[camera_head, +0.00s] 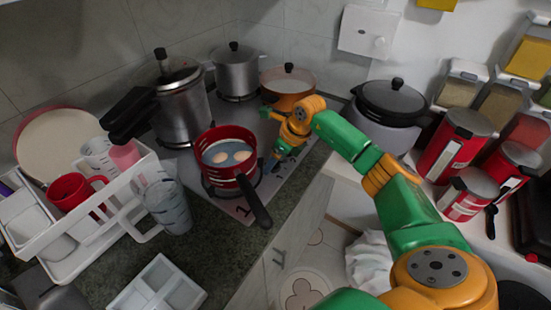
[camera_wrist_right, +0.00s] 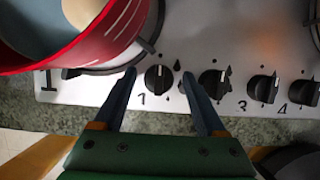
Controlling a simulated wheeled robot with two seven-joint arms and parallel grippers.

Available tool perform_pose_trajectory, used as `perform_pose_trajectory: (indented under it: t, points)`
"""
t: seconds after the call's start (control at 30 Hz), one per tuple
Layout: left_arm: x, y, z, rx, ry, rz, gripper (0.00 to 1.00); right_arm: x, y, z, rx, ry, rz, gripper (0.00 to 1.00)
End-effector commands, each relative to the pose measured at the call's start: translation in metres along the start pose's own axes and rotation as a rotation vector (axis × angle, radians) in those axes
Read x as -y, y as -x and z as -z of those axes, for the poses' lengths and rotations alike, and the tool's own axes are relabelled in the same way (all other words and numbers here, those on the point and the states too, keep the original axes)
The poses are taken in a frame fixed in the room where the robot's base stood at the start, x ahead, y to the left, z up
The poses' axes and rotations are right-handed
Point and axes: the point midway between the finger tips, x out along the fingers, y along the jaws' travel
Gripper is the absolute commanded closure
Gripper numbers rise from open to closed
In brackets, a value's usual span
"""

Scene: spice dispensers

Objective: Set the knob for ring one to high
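The stove's front panel carries a row of black knobs in the right wrist view. The knob with a printed 1 beside it (camera_wrist_right: 158,79) has its pale pointer line facing up in the picture. My right gripper (camera_wrist_right: 158,76) is open, its two blue fingers apart with this knob showing between the tips. Contact with the knob cannot be told. The right fingertip is close to the second knob (camera_wrist_right: 214,83). In the head view my right gripper (camera_head: 284,152) reaches down over the panel right of the red pot, hiding knobs there. My left gripper is not in view.
The red pot (camera_head: 226,160) with eggs sits on the front ring, its black handle jutting over the counter edge. Knobs three (camera_wrist_right: 262,89) and four (camera_wrist_right: 304,93) stand further right. A pressure cooker (camera_head: 182,105) and an orange pan (camera_head: 287,85) stand behind.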

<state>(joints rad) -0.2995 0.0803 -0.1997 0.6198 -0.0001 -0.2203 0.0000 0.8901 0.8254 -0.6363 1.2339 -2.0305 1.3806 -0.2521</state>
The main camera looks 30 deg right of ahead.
Motion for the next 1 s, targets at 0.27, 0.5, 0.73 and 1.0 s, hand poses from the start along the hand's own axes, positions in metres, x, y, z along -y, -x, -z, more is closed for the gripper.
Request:
perform_pose_trajectory:
  t: [0.27, 0.5, 0.73, 1.0]
  points:
    - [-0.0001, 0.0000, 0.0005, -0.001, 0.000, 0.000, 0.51, 0.0000, 0.0004, 0.0000, 0.000, 0.000, 0.000, 1.00]
    - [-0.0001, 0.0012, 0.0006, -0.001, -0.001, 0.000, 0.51, -0.0002, 0.0008, -0.0002, 0.000, -0.022, 0.010, 1.00]
    - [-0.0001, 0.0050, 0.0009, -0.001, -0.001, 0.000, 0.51, -0.0009, 0.0014, -0.0003, -0.001, -0.133, 0.057, 1.00]
    - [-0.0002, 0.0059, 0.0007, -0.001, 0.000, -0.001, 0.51, -0.0024, 0.0005, -0.0009, 0.001, -0.339, 0.142, 1.00]
